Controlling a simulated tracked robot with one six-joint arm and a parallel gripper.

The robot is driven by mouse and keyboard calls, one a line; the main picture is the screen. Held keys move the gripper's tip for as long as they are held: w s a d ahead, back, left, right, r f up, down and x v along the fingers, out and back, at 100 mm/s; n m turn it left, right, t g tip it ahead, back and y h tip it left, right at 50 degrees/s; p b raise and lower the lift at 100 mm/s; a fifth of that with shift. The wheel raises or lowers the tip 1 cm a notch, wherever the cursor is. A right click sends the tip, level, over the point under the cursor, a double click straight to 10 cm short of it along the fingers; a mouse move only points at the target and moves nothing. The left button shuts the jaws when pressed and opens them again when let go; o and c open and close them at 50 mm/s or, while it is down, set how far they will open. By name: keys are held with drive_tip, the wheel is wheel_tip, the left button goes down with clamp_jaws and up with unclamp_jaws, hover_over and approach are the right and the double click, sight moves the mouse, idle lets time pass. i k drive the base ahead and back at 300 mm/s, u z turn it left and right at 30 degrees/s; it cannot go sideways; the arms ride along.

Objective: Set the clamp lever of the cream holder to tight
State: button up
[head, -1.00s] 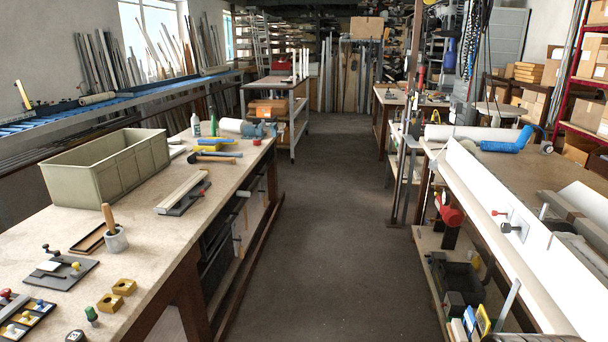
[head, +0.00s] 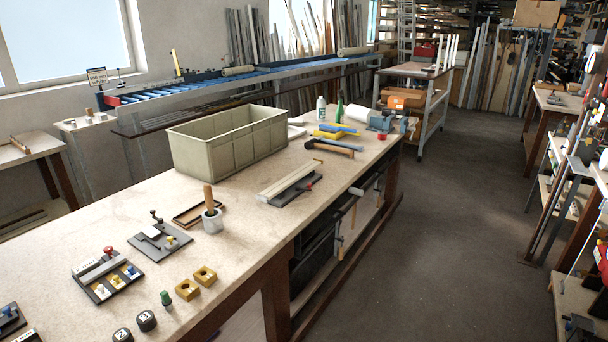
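I cannot tell for sure whether this is the cream holder. Nearer me is a dark plate (head: 158,246) with black knobs and a pale block on it. Left of it is a dark holder (head: 106,279) with a pale bar, a red knob and yellow and blue pegs. Lever positions are too small to read. My gripper is not in view.
The bench top (head: 110,225) also bears an olive crate (head: 228,146), a grey pot with a wooden handle (head: 212,218), brass blocks (head: 188,290), black numbered weights (head: 147,321) and a hammer (head: 330,148). The aisle floor (head: 430,240) to the right is clear.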

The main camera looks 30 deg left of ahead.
sight(298, 188)
drive_tip(key=i, duration=2.45)
drive_tip(key=u, duration=2.45)
